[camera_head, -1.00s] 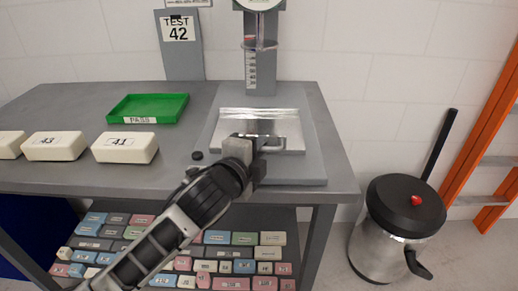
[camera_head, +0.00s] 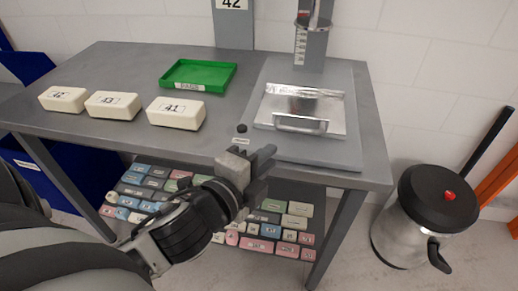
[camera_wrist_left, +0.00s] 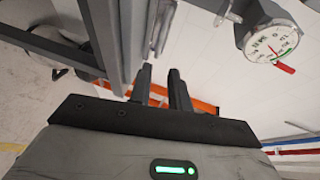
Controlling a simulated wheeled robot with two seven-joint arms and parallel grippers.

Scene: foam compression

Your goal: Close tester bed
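The tester bed (camera_head: 311,103) is a shiny metal plate lying on the grey tester base (camera_head: 340,147) on the bench, in the head view. A bar handle (camera_head: 301,125) runs along its front edge. My left gripper (camera_head: 266,158) is in front of the bench's front edge, left of and below the handle, and apart from it. In the left wrist view its two fingers (camera_wrist_left: 162,88) stand apart with an empty gap between them. My right gripper is in neither view.
Three white blocks (camera_head: 114,104) and a green tray (camera_head: 196,76) sit on the bench left of the tester. A small black knob (camera_head: 242,128) is near the base. A metal bin (camera_head: 425,222) stands at right. The dial gauge (camera_wrist_left: 272,42) shows in the wrist view.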

